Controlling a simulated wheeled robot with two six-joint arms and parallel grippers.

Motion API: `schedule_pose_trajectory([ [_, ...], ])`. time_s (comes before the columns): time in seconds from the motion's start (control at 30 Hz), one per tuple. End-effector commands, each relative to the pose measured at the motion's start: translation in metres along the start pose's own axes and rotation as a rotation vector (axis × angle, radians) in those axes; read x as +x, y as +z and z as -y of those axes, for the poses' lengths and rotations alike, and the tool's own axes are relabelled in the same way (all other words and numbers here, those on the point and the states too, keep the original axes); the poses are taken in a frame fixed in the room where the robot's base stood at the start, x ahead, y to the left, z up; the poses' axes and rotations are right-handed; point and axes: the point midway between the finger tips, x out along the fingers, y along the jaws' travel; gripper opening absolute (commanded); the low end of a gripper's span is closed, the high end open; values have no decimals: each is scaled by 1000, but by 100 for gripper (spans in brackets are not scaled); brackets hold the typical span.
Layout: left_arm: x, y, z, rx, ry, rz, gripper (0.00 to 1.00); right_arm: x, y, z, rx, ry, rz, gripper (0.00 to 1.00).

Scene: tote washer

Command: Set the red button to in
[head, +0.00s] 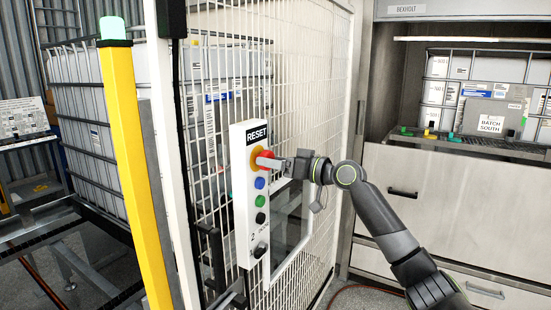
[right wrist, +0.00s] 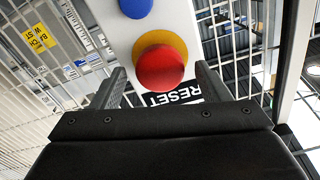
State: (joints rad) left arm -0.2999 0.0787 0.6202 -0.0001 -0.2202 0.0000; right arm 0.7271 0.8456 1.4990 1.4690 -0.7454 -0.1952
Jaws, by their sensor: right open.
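The red button (head: 257,154) has a yellow-orange collar and sits near the top of a white control panel (head: 244,214), just under a black RESET label (head: 256,134). In the right wrist view the red button (right wrist: 160,68) stands out as a round dome. My right gripper (head: 275,163) is at the button from the right and hides part of it. In the right wrist view my right gripper (right wrist: 158,83) is open, its fingers apart on either side of the button. I cannot tell whether they touch it. My left gripper is not in view.
Below the red button are a blue button (head: 260,183), a green button (head: 260,201) and black controls. The panel is on a white mesh fence (head: 300,60). A yellow post (head: 135,170) stands left. A washer cabinet (head: 450,190) with drawers stands right.

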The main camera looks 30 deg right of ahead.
Motion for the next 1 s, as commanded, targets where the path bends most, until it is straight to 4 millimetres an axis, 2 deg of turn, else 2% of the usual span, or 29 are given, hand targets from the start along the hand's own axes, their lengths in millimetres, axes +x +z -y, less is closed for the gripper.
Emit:
schedule_pose_trajectory([
  [0.3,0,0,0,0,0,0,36,2,1,0,1,0,1,68],
  [0.77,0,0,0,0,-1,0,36,2,1,0,1,0,1,8],
  [1.0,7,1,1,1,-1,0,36,11,2,-1,2,-1,-1,6],
])
